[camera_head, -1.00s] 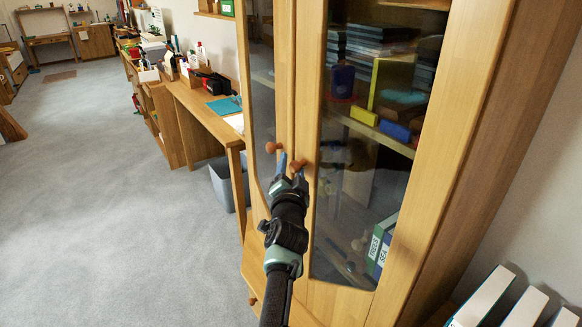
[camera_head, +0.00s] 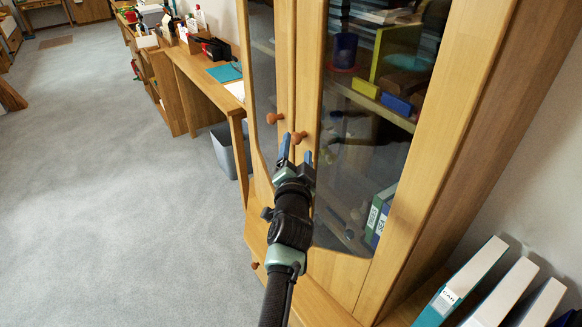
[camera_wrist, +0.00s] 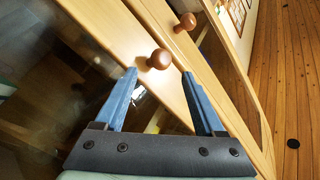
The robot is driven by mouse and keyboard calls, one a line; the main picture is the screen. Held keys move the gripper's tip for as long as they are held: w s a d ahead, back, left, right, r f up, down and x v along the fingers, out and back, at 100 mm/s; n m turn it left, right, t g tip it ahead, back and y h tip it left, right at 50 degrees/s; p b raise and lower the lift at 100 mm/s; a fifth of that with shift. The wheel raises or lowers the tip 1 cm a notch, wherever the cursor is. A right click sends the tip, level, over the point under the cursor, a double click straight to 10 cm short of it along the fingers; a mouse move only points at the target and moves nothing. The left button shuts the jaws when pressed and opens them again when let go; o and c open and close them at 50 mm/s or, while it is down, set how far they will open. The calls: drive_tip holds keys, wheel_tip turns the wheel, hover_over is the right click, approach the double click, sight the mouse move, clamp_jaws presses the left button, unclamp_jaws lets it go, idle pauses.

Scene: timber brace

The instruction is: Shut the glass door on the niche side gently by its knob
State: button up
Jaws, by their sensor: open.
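Two wooden-framed glass doors stand side by side on a tall cabinet. The left door (camera_head: 286,60) and the right door (camera_head: 309,70) each have a round reddish-brown knob by the middle seam. The left door's knob (camera_head: 275,118) is a little farther off; the right door's knob (camera_head: 298,137) is just beyond my gripper (camera_head: 297,149). In the wrist view, the nearer knob (camera_wrist: 160,58) is centred just past my open, empty blue fingers, and the other knob (camera_wrist: 187,20) lies behind it. I cannot tell which door is on the niche side, or whether either is ajar.
Behind the right glass are shelves with books, a blue cup (camera_head: 343,50) and binders (camera_head: 378,215). More binders (camera_head: 462,283) stand low at the right by the wall. A desk (camera_head: 200,80) and a grey bin (camera_head: 228,150) are on the left. The carpet (camera_head: 120,190) is clear.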

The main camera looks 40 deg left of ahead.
drive_tip(key=a+p+v, duration=0.1)
drive_tip(key=v, duration=0.7)
drive_tip(key=shift+s+f+p, duration=0.3)
drive_tip(key=w+d+r+n+t+h+p, duration=0.15)
drive_tip(key=d+r, duration=0.35)
drive_tip(key=r, duration=0.5)
drive_tip(key=d+r+t+p, duration=0.2)
drive_tip(key=d+r, duration=0.2)
drive_tip(key=r, duration=0.6)
drive_tip(key=d+r+n+t+p, duration=0.15)
drive_tip(key=d+r, duration=0.35)
drive_tip(key=r, duration=0.5)
drive_tip(key=s+d+r+t+h+p, duration=0.1)
drive_tip(key=s+d+r+t+h, duration=0.1)
drive_tip(key=s+d+r, duration=0.3)
drive_tip(key=s+d+r+t+h+p, duration=0.2)
drive_tip(key=s+d+r, duration=0.3)
drive_tip(key=r, duration=0.8)
drive_tip(key=s+d+r+t+h+p, duration=0.2)
drive_tip(key=s+d+r+t+h, duration=0.1)
drive_tip(key=d+r, duration=0.4)
wheel_tip(320, 180, up, 2)
drive_tip(key=shift+s+m+h, duration=0.3)
drive_tip(key=shift+s+h, duration=0.35)
drive_tip(key=shift+s, duration=0.5)
